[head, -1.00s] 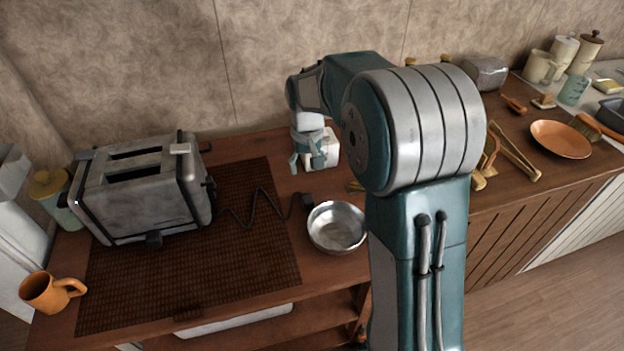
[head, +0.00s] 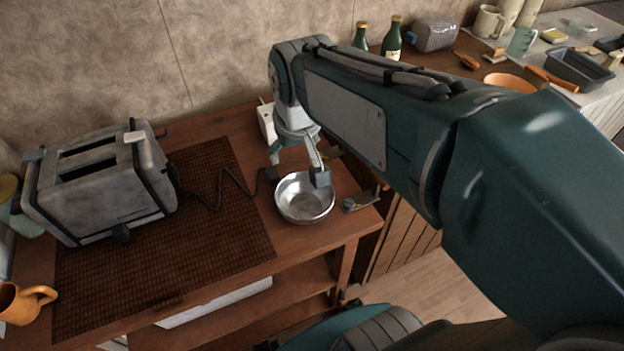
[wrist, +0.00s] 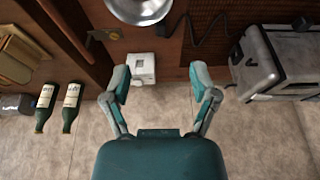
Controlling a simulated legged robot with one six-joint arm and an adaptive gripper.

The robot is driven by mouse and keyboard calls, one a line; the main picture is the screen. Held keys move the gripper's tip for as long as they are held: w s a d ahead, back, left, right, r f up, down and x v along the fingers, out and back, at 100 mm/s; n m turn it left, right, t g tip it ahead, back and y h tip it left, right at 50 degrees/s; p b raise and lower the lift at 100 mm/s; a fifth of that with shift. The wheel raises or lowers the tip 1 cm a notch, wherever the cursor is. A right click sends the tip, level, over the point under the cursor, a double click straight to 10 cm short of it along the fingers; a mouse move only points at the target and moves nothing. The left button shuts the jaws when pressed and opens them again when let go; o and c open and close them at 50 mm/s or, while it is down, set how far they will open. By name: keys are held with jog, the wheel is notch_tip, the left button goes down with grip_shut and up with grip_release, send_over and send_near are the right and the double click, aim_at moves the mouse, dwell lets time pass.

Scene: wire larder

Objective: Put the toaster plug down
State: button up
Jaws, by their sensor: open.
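The toaster (head: 98,185) stands at the left of the wooden counter, and its dark cord (head: 215,192) zigzags right across the brown mat. The cord ends in a dark plug (head: 268,175) at the left rim of a metal bowl (head: 304,199); whether they touch I cannot tell. In the wrist view the plug (wrist: 164,30) is a small dark shape right of the bowl. My gripper (head: 297,168) is open and points down over the counter, behind and above the bowl. In the wrist view nothing is held between its fingers (wrist: 158,75).
A white box (head: 266,122) stands against the wall behind my gripper. The brown woven mat (head: 190,255) has free room in front of the toaster. An orange mug (head: 22,303) is at the front left. Green bottles (head: 391,40) stand at the back right.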

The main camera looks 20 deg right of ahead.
jog(key=s+t, duration=0.2)
jog(key=s, duration=0.8)
jog(key=shift+f, duration=0.1)
jog(key=o, duration=0.3)
jog(key=shift+o, duration=0.2)
jog(key=shift+f, duration=0.1)
